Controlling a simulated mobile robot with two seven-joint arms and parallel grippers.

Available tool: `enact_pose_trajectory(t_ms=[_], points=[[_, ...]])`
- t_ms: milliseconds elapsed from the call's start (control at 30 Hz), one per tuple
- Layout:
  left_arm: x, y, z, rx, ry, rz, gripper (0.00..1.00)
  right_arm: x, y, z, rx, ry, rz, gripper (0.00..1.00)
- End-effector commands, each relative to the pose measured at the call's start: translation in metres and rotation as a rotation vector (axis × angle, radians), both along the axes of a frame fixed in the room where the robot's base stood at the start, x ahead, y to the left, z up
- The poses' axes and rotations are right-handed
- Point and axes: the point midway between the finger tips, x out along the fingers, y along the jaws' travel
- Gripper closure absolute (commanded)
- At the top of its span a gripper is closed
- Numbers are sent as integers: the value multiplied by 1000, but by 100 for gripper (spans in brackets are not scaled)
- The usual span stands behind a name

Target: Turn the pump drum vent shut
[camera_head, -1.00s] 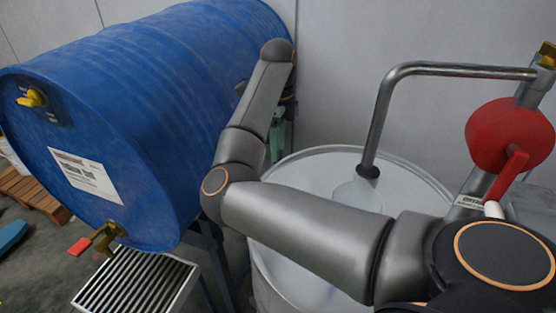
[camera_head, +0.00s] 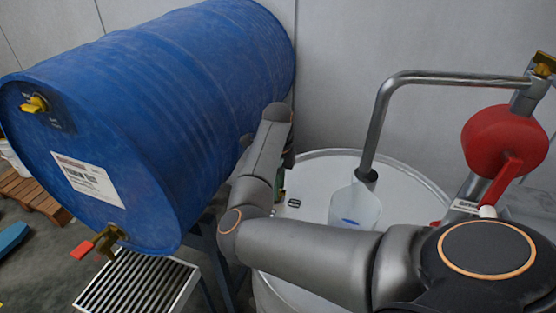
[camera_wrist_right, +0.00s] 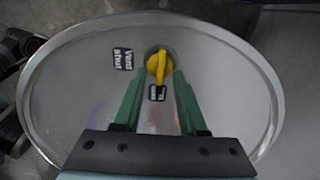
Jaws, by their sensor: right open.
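The pump drum (camera_head: 420,185) is a pale metal drum with a round lid, below the red hand pump. In the right wrist view, its lid (camera_wrist_right: 80,100) carries a yellow vent handle (camera_wrist_right: 158,64). The handle points down the picture, toward a small dark label (camera_wrist_right: 157,93) that I cannot read surely. A "Vent shut" label (camera_wrist_right: 123,54) is to its left. My right gripper (camera_wrist_right: 157,82) is open, its green fingers on either side of the handle's lower end; contact is not clear. In the head view my arm mostly hides this gripper (camera_head: 280,182) and the vent. My left gripper is not in view.
A blue drum (camera_head: 150,90) lies on a stand at the left, with its own yellow fitting (camera_head: 34,104) and a red-handled tap (camera_head: 100,243) over a grate (camera_head: 140,283). The red pump (camera_head: 505,140) and its bent pipe (camera_head: 380,110) rise over the lid. A translucent jug (camera_head: 354,207) is under the spout.

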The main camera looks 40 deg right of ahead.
Motion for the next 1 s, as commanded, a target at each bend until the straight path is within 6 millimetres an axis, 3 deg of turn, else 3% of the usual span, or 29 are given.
enact_pose_trajectory(t_ms=[67,433,1000], points=[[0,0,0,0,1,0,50,0,0,0,0,0,0,59],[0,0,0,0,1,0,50,0,0,0,0,1,0,100],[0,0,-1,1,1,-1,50,0,0,0,0,0,-9,100]])
